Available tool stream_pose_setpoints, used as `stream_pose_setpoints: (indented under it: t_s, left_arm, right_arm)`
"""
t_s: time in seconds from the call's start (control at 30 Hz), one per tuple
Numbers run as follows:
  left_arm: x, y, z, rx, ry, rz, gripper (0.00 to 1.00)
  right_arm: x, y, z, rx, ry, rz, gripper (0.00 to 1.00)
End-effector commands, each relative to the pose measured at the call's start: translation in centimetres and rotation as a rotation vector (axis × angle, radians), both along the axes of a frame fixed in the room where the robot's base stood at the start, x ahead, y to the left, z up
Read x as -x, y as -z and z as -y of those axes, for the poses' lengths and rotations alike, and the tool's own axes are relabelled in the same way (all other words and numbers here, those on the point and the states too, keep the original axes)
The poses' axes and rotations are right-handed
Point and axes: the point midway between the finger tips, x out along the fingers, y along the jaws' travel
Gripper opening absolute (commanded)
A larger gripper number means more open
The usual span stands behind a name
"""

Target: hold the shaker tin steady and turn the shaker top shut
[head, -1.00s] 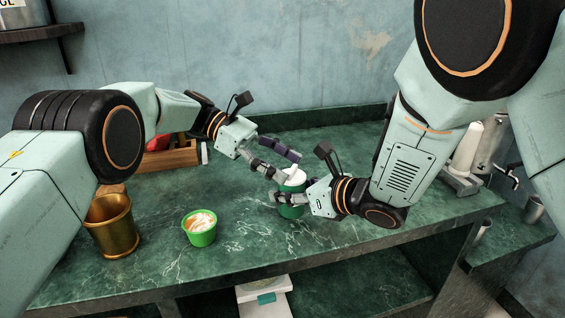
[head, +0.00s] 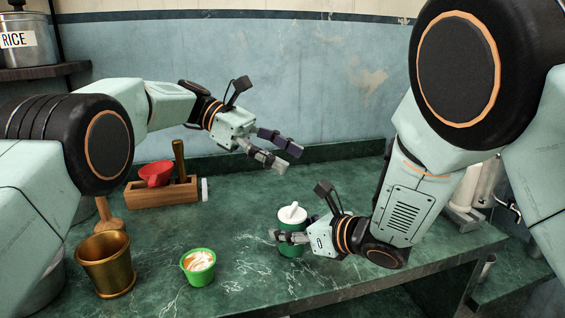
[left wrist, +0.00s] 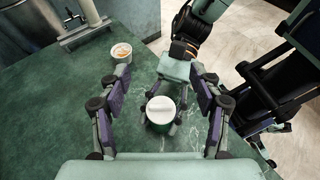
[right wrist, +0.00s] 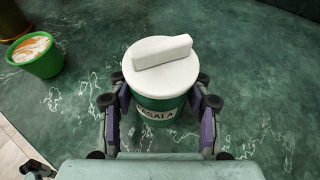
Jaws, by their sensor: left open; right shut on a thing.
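The green shaker tin (head: 291,249) stands upright on the counter, with its white shaker top (head: 291,215) seated on it. A raised white bar crosses the top (right wrist: 160,62). In the right wrist view the tin (right wrist: 158,104) has a label reading "ASALA", its start hidden. My right gripper (head: 289,237) is shut on the tin's body, a finger on each side. My left gripper (head: 287,160) is open and empty, above and apart from the top. In the left wrist view the top (left wrist: 161,108) shows between and below the spread fingers. How tightly the top is turned cannot be seen.
A green cup with orange-white contents (head: 198,268) and a brass mortar (head: 106,266) stand left of the tin. The counter behind the tin is clear. The front edge is near.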

Motion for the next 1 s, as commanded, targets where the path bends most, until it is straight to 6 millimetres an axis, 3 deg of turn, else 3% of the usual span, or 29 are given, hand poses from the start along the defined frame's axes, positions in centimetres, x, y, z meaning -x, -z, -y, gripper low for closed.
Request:
stream_pose_setpoints:
  t_s: [0.27,0.43,0.7,1.0]
  left_arm:
    - [0.2,-0.6,0.7,-0.007,0.012,0.018,0.64]
    - [0.5,-1.6,1.6,-0.169,0.071,0.131,0.64]
    - [-0.4,-2.1,-0.6,-0.548,0.070,0.262,0.64]
    - [-1.2,-2.1,-3.3,-0.740,0.003,0.271,0.64]
  right_arm:
    - [0.0,0.1,0.0,0.001,0.001,-0.002,0.15]
    - [0.0,0.1,0.0,0.001,0.000,-0.002,0.15]
    - [0.0,0.1,0.0,0.001,0.000,-0.002,0.15]
    - [0.0,0.0,0.0,0.001,0.000,-0.001,0.15]
